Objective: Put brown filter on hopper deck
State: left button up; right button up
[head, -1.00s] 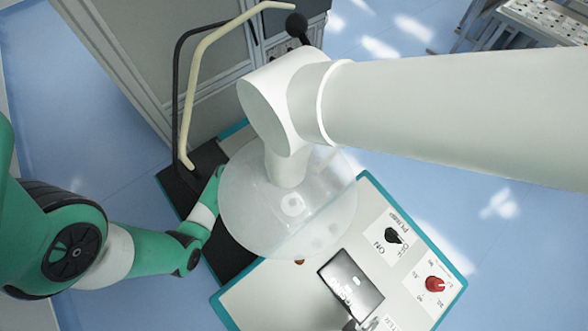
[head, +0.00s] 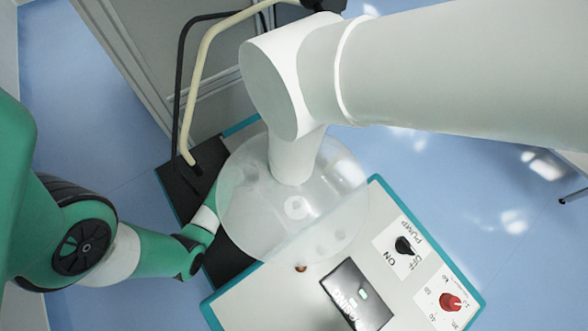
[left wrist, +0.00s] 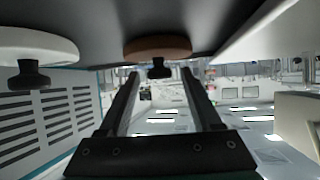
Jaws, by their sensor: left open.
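The brown filter (left wrist: 158,47) is a brown disc with a black knob (left wrist: 158,68), at the top middle of the left wrist view. My left gripper (left wrist: 161,72) is open, its two fingers on either side of the knob in the picture. Whether they touch it I cannot tell. In the head view my left arm (head: 160,252) comes in from the left, and its gripper is hidden under or behind the clear round cover (head: 335,190). I cannot tell which surface is the hopper deck. My right gripper is not in view.
A white disc with a black knob (left wrist: 35,50) is left of the brown filter, above a slotted panel (left wrist: 45,120). A control panel (head: 270,295) carries a black knob (head: 404,246) and a red knob (head: 449,302). A bent cream pipe (head: 198,85) stands by the grey cabinet (head: 140,50).

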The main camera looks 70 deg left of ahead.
pick_arm(q)
jog(key=shift+r, duration=0.1)
jog(key=p+v, duration=0.5)
jog(key=v, duration=0.7)
